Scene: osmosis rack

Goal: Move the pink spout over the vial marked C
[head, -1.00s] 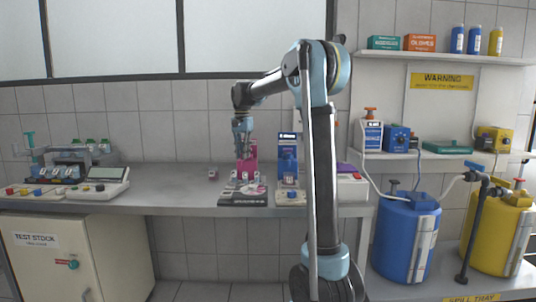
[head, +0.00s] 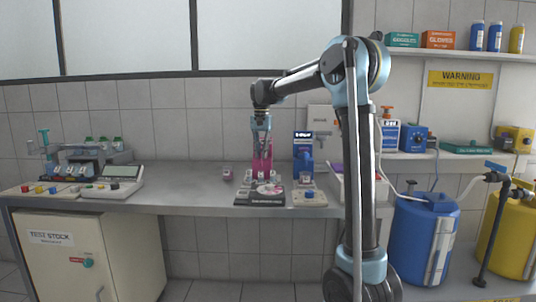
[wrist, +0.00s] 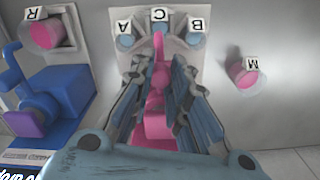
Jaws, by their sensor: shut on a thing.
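The pink spout (wrist: 157,48) runs forward from the pink body (wrist: 156,118) in the wrist view. Its tip lies at the middle vial, marked C (wrist: 160,20), and partly hides it. Vial A (wrist: 129,36) is on one side and vial B (wrist: 194,34) on the other, with the labels upside down. My gripper (wrist: 160,80) is shut on the pink spout, its fingers on both sides. In the head view my gripper (head: 262,150) is down around the pink stand (head: 264,166), behind the small vials. The height of the tip over C is hard to tell.
Instruments (head: 90,165) stand at the bench's left. Bare bench (head: 190,183) lies between.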

